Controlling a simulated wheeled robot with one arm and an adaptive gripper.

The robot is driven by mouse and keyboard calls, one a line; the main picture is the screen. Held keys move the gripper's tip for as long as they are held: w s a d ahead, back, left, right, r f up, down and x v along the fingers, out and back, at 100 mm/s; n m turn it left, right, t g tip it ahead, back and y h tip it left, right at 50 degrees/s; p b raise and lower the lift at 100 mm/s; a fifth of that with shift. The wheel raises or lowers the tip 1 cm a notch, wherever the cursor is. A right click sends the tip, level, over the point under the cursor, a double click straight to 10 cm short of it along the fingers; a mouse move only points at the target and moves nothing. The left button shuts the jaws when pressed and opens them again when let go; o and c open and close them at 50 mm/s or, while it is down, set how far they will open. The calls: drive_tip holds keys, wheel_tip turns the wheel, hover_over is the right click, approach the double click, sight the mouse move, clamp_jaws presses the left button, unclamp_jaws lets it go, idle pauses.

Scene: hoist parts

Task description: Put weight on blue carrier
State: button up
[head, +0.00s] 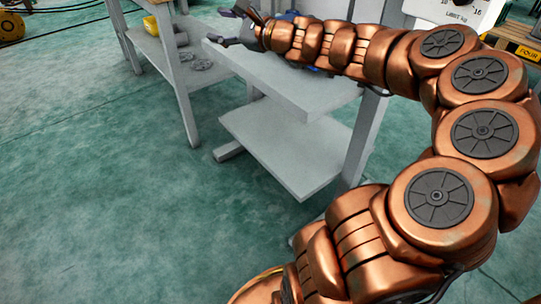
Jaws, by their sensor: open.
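My gripper (224,26) is at the top of the head view, above the left end of a grey workbench (290,90). Its dark fingers are spread apart, and I see nothing held between them. My copper arm crosses the bench top and hides much of it. A small bit of something blue (312,69) shows just below my arm on the bench; I cannot tell whether it is the blue carrier. I cannot make out the weight in this view.
The workbench has a bare lower shelf (275,150). Another bench at the left holds a yellow bin (152,26) and some metal parts (200,64). The green floor at left is clear.

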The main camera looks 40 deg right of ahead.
drive_tip(key=s+a+f+n+g+y, duration=0.1)
drive_tip(key=a+f+n+g+y, duration=0.1)
drive_tip(key=a+n, duration=0.35)
drive_tip(key=s+a+f+n+g+y, duration=0.1)
drive_tip(key=s+a+n+g+y, duration=0.15)
drive_tip(key=a, duration=0.65)
drive_tip(key=s+a+f+n+g, duration=0.8)
drive_tip(key=s+a+f, duration=0.3)
drive_tip(key=a, duration=0.2)
drive_tip(key=s+f+n+g+h, duration=0.4)
drive_tip(key=s+f, duration=0.3)
drive_tip(key=s, duration=0.4)
drive_tip(key=s+d+f+n+g+h, duration=0.2)
drive_tip(key=s+d+h, duration=0.1)
drive_tip(key=s+d, duration=0.2)
drive_tip(key=s+d+f+n+g+h, duration=0.2)
drive_tip(key=s+d, duration=0.3)
drive_tip(key=s, duration=0.3)
drive_tip(key=shift+s+f+h, duration=0.3)
drive_tip(key=shift+f+h, duration=0.1)
drive_tip(key=shift+h, duration=0.05)
drive_tip(key=shift+d+r, duration=0.1)
